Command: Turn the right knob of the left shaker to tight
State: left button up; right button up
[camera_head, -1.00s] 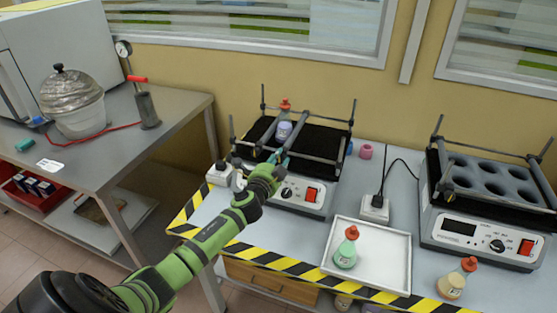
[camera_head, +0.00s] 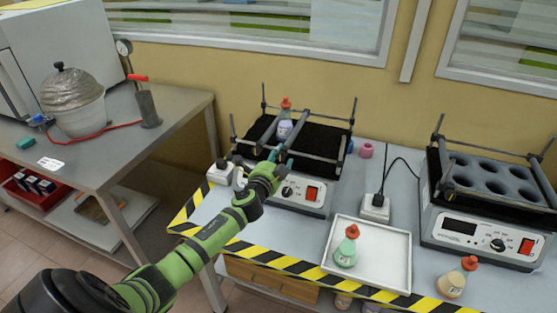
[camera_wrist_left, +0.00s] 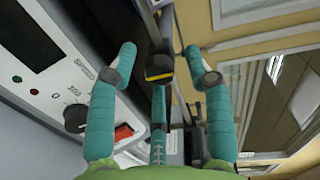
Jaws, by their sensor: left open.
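The left shaker (camera_head: 320,208) stands on the bench with a black platform, upright posts and clamp bars. A bottle with an orange cap (camera_head: 285,128) stands on it. My left gripper (camera_head: 278,155) is at the shaker's front edge, above its panel. In the left wrist view, its teal fingers (camera_wrist_left: 161,65) are apart. A black knob with a yellow band (camera_wrist_left: 158,68) shows between them, at the end of a bar. I cannot tell whether the fingers touch it. The panel's dial (camera_wrist_left: 75,118) and red switch (camera_wrist_left: 123,132) lie left of and below it. My right gripper is out of view.
A second shaker (camera_head: 475,240) stands at the right. A white tray (camera_head: 385,272) holds a green bottle (camera_head: 345,250). A yellowish bottle (camera_head: 450,285) stands beside it. A power socket (camera_head: 375,210) and cable lie between the shakers. Striped tape marks the bench edge.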

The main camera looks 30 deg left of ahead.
pick_arm(q)
jog(key=shift+s, duration=0.1)
jog(key=v, duration=1.1)
jog(key=shift+s, duration=0.4)
jog(key=shift+d, duration=0.1)
